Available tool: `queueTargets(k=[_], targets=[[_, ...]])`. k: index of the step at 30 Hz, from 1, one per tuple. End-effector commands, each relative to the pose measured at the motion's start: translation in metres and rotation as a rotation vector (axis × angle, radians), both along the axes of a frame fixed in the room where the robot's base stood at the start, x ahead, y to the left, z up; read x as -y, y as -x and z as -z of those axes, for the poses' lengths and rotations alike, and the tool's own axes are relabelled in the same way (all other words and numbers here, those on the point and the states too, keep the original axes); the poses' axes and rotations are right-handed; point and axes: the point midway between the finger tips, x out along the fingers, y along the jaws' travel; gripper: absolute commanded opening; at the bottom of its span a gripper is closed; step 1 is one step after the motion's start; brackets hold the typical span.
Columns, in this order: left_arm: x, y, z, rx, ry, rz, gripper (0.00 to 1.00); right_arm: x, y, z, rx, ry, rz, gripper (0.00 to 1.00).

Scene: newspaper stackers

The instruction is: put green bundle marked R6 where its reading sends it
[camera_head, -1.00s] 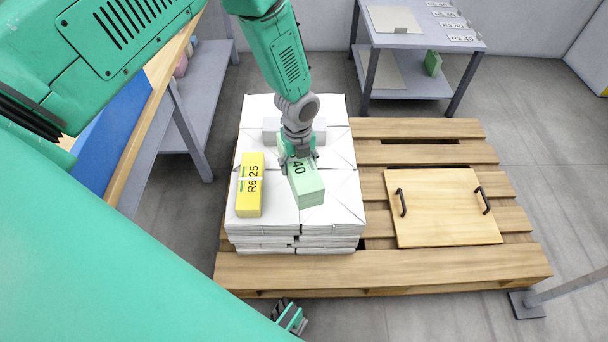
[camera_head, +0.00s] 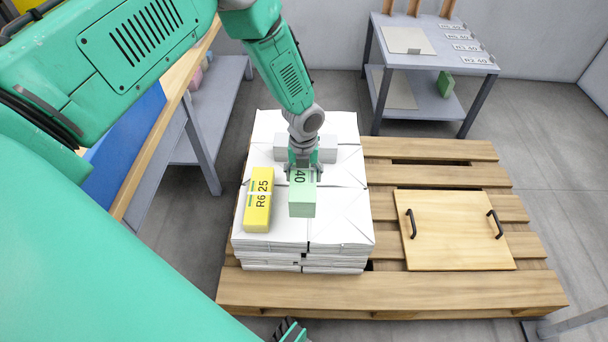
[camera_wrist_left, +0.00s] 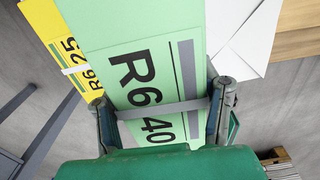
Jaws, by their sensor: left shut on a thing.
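The green bundle (camera_head: 302,200) is in my left gripper (camera_head: 303,168), over the front middle of the white paper stack. In the left wrist view the bundle (camera_wrist_left: 140,35) reads R6 40 and has a grey strap across it, with my fingers (camera_wrist_left: 165,112) on both sides. I cannot tell whether its underside touches the stack. A yellow bundle (camera_head: 258,203) marked R6 25 lies on the stack just left of it. Small dark parts at the head view's bottom edge may be my right gripper; their state is unclear.
The white stack (camera_head: 340,215) stands on a wooden pallet (camera_head: 440,290). A grey block (camera_head: 292,148) lies on the stack behind my gripper. A wooden board (camera_head: 455,230) with two black handles lies at right. A grey table (camera_head: 440,60) with label cards holds another green bundle (camera_head: 446,84) below.

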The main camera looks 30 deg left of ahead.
Motion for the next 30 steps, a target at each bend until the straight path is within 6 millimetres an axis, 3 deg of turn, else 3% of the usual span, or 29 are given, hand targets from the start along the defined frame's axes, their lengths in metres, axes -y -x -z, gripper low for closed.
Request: queueTargets(k=[21, 30], targets=[[0.0, -0.001, 0.065, 0.001, -0.001, 0.001, 0.06, 0.0, 0.001, 0.047, -0.001, 0.0, 0.0, 0.4], [0.0, -0.001, 0.076, 0.002, 0.0, 0.0, 0.06, 0.0, 0.0, 0.054, -0.001, 0.0, 0.0, 0.4]])
